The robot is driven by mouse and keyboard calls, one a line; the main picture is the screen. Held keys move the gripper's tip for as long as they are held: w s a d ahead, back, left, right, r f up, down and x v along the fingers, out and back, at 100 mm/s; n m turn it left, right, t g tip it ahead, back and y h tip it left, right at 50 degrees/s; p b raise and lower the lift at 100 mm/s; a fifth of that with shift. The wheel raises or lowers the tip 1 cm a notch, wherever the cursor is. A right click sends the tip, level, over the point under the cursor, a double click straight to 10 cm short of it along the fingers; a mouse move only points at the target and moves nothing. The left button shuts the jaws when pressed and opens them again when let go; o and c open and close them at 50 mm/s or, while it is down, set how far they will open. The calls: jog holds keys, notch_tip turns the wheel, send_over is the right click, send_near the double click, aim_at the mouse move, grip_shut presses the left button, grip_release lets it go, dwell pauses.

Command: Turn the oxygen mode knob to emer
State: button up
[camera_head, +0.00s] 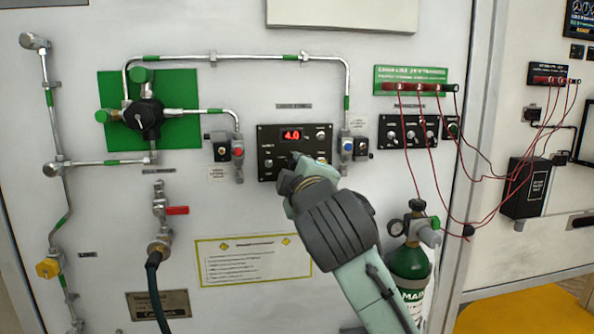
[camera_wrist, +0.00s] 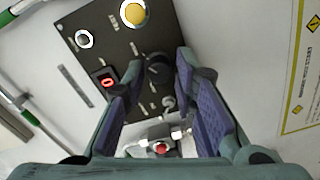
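In the wrist view my gripper (camera_wrist: 160,68) is open, one finger on each side of the knob.
A red-capped valve fitting (camera_wrist: 160,148) lies below the panel, close between my fingers in the wrist view. Blue-capped (camera_head: 347,146) and red-capped (camera_head: 238,152) fittings flank the panel. A green cylinder (camera_head: 409,262) stands to the right of my arm. Red wires (camera_head: 432,160) hang farther right.

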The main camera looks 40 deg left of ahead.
jog(key=shift+o, duration=1.2)
jog(key=v, duration=1.2)
